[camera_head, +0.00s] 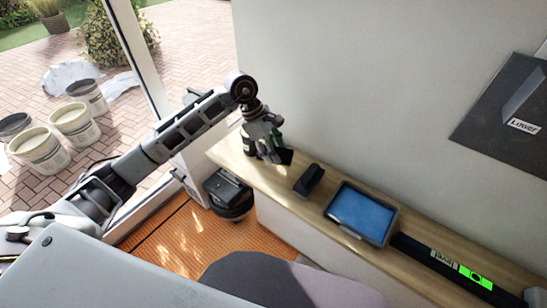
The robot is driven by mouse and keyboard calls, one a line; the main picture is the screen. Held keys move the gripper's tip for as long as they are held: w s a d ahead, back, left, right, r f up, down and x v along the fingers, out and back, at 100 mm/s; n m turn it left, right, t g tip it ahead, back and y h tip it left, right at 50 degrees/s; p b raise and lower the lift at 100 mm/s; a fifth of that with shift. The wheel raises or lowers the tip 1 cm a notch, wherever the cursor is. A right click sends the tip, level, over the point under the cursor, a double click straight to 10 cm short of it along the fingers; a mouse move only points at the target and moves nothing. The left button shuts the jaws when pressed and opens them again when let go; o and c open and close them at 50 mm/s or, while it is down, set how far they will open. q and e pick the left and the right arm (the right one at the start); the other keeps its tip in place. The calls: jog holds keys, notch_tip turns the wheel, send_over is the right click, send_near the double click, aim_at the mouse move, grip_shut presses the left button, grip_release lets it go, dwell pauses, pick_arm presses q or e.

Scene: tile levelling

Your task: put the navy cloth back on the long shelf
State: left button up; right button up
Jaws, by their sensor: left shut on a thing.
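The long shelf (232,160) is a pale wooden ledge running along the white wall from the centre to the lower right. My left gripper (271,147) reaches in from the left and is over the shelf's far left end, pointing down. It is shut on a small dark thing, which looks like the navy cloth (286,157). The cloth is low, close to the shelf top; I cannot tell whether it touches it. The gripper hides much of it. A bit of green shows beside the fingers. My right gripper is not in view.
On the shelf, to the right of the gripper, are a black block (309,180), a tablet with a blue screen (361,214) and a long black bar with a bright green display (476,278). A dark panel marked "Lower" (497,115) is on the wall. Buckets (72,125) stand outside.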

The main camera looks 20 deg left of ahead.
pick_arm(q)
jog(key=shift+f+p, duration=0.35)
jog(key=shift+f, duration=1.5)
jog(key=shift+f, duration=0.15)
jog(key=o, duration=0.9)
jog(key=shift+r, duration=0.25)
